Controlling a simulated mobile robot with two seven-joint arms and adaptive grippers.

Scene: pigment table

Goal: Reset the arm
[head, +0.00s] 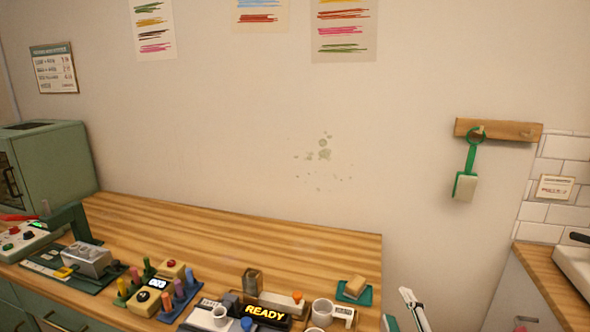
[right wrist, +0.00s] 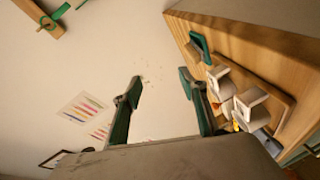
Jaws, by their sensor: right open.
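My right gripper (head: 400,306) shows at the bottom edge of the head view, just right of the wooden table's (head: 230,224) right end. Only its end is in the picture. In the right wrist view its two green-and-dark fingers (right wrist: 160,78) stand wide apart with nothing between them. Behind them are the wall and the edge of the table, apart from the fingers. My left gripper is in neither view.
A green tray with a tan block (head: 355,288), a white cup (head: 321,312) and a READY sign (head: 266,313) sit near the table's right end. A green-handled tool (head: 468,170) hangs on the wall rack (head: 510,131). A counter (head: 545,275) stands at right. The table's back is clear.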

